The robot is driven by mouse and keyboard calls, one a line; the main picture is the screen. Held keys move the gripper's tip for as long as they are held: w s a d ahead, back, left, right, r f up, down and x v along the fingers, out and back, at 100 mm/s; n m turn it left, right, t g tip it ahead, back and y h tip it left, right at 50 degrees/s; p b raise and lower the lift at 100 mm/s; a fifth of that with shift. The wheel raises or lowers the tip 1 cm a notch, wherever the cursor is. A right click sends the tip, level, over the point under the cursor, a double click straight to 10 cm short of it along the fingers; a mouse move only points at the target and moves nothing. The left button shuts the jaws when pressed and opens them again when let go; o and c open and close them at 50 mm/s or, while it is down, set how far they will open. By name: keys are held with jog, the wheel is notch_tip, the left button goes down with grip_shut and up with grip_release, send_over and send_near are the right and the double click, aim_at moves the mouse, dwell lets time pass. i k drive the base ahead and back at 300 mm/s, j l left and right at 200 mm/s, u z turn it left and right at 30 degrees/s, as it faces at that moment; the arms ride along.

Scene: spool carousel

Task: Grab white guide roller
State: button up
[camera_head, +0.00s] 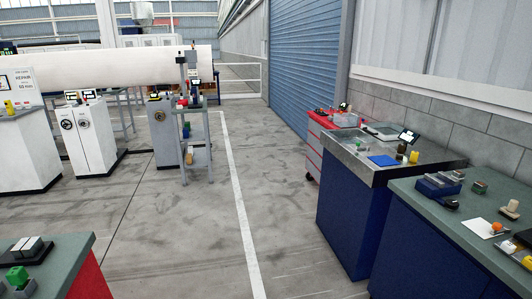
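I cannot tell for sure which thing is the white guide roller. A small whitish piece (508,247) lies at the front right on the green-topped bench (425,202); it is too small to make out its shape. Pale pieces (30,245) also sit on a dark base on the near-left bench (70,246). A very large white cylinder (75,69) lies across the back left. My gripper does not show in this view.
A blue cabinet with a grey top (350,158) stands right of the aisle, with a red cart (314,150) behind it. A shelf rack (196,150) and white cabinets (92,140) stand left. The concrete floor (190,240) between is clear.

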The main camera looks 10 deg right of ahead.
aim_at(401, 148)
jog(key=i+z, duration=0.1)
jog(key=i, duration=0.35)
jog(key=i+j+z, duration=0.15)
jog(key=i, duration=0.3)
jog(key=i+j+z, duration=0.1)
jog(key=i, duration=0.35)
jog(key=i+j+z, duration=0.1)
jog(key=i, duration=0.35)
